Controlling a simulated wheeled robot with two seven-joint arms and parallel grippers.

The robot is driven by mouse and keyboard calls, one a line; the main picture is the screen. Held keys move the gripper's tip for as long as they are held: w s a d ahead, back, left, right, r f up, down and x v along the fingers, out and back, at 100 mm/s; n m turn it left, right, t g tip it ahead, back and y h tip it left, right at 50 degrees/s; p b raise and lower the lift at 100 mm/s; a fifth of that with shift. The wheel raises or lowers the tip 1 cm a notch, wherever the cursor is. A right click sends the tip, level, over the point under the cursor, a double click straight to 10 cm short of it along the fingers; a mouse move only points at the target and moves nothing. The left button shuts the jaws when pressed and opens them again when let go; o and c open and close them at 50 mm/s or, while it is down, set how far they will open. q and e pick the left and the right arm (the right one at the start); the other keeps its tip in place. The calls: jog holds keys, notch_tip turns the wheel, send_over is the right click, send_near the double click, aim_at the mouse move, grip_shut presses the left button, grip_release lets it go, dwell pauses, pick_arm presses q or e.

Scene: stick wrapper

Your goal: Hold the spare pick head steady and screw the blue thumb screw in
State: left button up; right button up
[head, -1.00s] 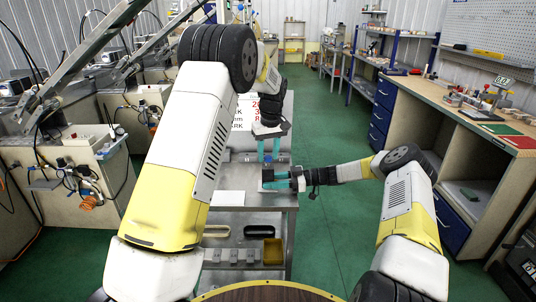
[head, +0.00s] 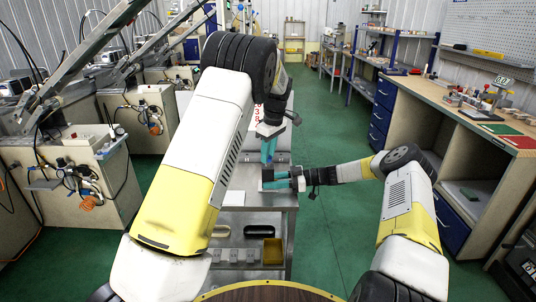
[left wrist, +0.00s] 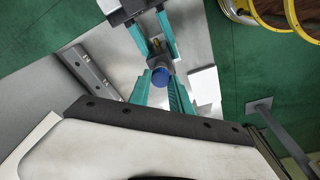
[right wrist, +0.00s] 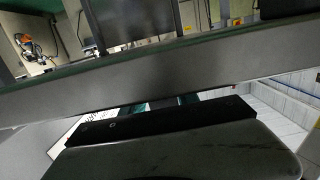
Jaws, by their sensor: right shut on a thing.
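The blue thumb screw (left wrist: 160,77) shows its round head in the left wrist view. My left gripper (left wrist: 161,73) points at it, with one teal finger on each side; a small gap or light contact cannot be told apart. In the head view the left gripper (head: 268,158) hangs above the right gripper (head: 268,181). My right gripper is shut on the spare pick head (left wrist: 157,58), a small grey block with a brass-coloured part, just behind the screw. In the right wrist view a broad grey bar hides the fingertips and the pick head.
A steel bench (head: 285,212) lies under both grippers, with a white pad (head: 234,198) on top. A white sign behind is mostly covered by my left arm. Green floor is clear to the right.

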pick_arm(q)
grip_shut()
jog(key=m, duration=0.5)
jog(key=shift+t+h, duration=0.3)
jog(key=m+h, duration=0.1)
jog(key=m, duration=1.1)
jog(key=shift+m+h, duration=0.3)
jog(key=shift+h, duration=0.1)
jog(key=m, duration=0.5)
jog(key=shift+g, duration=0.4)
jog(key=o, duration=0.6)
grip_release()
